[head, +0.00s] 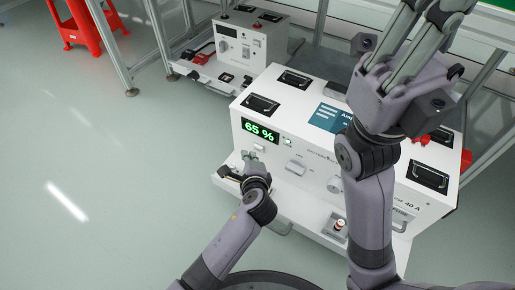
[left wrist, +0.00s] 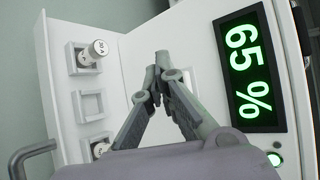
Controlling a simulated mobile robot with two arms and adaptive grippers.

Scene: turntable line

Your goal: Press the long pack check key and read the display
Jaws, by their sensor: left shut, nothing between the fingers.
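A white battery unit (head: 300,130) stands at the centre of the head view. Its display (head: 260,131) reads 65 % in green; it also shows in the left wrist view (left wrist: 249,67). A small green-lit spot (head: 287,142) is right of the display, and it shows in the left wrist view too (left wrist: 274,159). My left gripper (head: 249,157) is shut and empty in front of the panel, just below the display. In the left wrist view its fingertips (left wrist: 161,65) meet; contact with a key cannot be told. My right gripper (head: 433,8) is raised over the unit's right part, fingers apart.
A shelf (left wrist: 65,20) along the unit's front holds fuse-like parts (left wrist: 96,51) in square sockets, with a handle (left wrist: 35,152) beside it. A second, smaller unit (head: 240,42) stands behind. A red stool (head: 80,25) is far left. The floor at left is clear.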

